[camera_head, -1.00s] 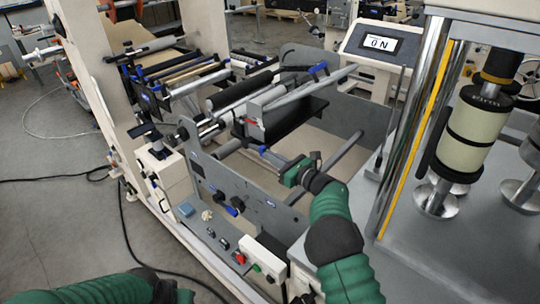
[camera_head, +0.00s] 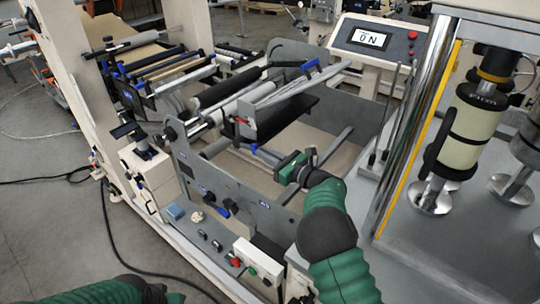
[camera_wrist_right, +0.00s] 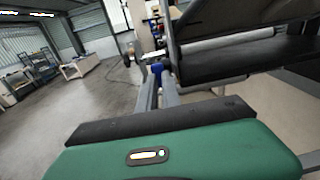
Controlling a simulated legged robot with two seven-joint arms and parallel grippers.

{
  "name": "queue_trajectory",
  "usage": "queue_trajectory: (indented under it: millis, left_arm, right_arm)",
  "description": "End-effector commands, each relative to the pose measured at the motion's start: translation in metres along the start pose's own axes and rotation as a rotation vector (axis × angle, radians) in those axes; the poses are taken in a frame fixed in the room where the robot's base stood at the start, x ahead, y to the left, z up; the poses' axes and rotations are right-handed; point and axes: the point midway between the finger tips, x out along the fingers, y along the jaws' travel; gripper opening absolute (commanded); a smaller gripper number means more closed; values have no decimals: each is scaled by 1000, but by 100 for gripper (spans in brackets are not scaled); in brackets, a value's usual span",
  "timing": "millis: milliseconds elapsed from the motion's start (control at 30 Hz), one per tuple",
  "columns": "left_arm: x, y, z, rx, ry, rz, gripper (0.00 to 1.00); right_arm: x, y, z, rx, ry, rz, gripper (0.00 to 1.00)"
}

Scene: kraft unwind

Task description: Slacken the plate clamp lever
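My right gripper (camera_head: 263,152) reaches left inside the machine frame, below the dark plate (camera_head: 285,118). A blue part (camera_head: 254,148) shows at its fingertips. In the right wrist view two grey bars, seemingly the fingers, run away from the green gripper body, with the blue part (camera_wrist_right: 157,68) at their far end. I cannot tell whether the fingers touch or enclose it. A blue-ended lever (camera_head: 309,65) sits higher, by the upper rollers. I cannot tell which part is the plate clamp lever. My left arm is at the bottom left; its fingers are hidden below the picture edge.
The grey side panel (camera_head: 245,193) with dark-blue knobs (camera_head: 228,206) stands left of my right arm. A crossbar (camera_head: 333,146) lies just right of the gripper. A metal column (camera_head: 415,130) and cream cylinder (camera_head: 465,130) stand at right.

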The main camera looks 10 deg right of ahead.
Motion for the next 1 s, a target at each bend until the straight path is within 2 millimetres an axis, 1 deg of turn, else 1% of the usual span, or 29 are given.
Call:
queue_trajectory:
  millis: [33, 400, 500, 600, 833, 1000]
  left_arm:
    - [0, 0, 0, 0, 0, 0, 36]
    - [2, 0, 1, 0, 0, 0, 36]
    - [3, 0, 1, 0, 0, 0, 36]
    - [3, 0, 1, 0, 0, 0, 36]
    - [3, 0, 1, 0, 0, 0, 36]
    - [15, 0, 4, 0, 0, 0, 36]
  right_arm:
    - [2, 12, 4, 4, -10, 29, 27]
    - [-39, -1, 6, 11, -10, 18, 27]
    - [-47, -2, 7, 12, -8, 17, 27]
    - [-50, -2, 8, 12, -7, 17, 27]
    - [-50, -2, 7, 11, -5, 15, 27]
    - [-50, -2, 5, 9, -7, 15, 27]
